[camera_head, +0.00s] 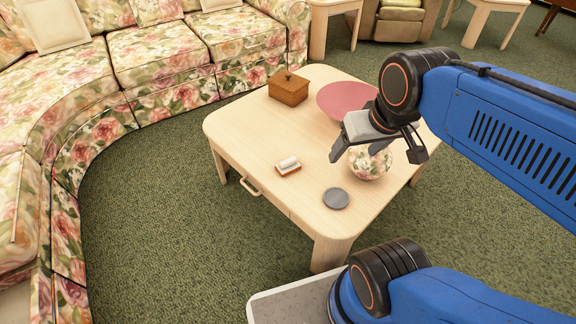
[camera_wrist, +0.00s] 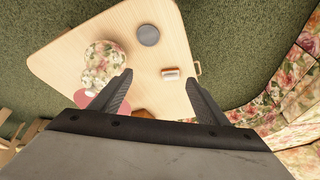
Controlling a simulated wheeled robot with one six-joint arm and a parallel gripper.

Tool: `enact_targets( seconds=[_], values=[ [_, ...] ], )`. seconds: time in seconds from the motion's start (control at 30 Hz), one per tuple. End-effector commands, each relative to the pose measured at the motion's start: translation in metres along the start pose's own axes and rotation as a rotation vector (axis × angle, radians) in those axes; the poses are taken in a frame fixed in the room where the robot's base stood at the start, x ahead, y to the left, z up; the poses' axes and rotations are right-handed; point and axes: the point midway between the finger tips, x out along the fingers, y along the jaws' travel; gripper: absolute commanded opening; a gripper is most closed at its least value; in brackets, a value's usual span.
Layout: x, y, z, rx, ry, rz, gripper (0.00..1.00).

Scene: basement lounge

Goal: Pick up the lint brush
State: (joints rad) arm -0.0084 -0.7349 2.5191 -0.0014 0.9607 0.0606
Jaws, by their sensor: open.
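The lint brush seems to be the small block with a white top and a brown wooden edge (camera_head: 289,166). It lies on the light wood coffee table (camera_head: 255,150), near the drawer side. It also shows in the wrist view (camera_wrist: 171,74), near the right fingertip in the picture but well below it. My gripper (camera_head: 377,158) is open and empty, above the right part of the table. In the head view it is to the right of the brush and overlaps a round floral vase (camera_head: 370,166). Both fingers (camera_wrist: 157,76) show in the wrist view.
A grey disc (camera_head: 336,198) lies near the table's front corner. A brown lidded box (camera_head: 288,88) and a pink bowl or plate (camera_head: 345,100) are farther back. A floral sofa (camera_head: 165,65) curves around the left and back. The tabletop left of the brush is clear.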

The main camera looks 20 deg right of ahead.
Motion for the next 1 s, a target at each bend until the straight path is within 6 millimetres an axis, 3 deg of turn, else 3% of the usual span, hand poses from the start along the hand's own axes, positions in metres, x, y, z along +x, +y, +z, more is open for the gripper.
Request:
enact_targets(
  seconds=[0.47,0.77,1.0],
  values=[
    [0.048,-0.019,-0.087,0.402,-0.133,0.024,0.69],
    [0.097,-0.035,-0.137,0.661,-0.208,0.072,0.69],
    [0.147,-0.050,-0.171,0.868,-0.261,0.129,0.69]
  ],
)
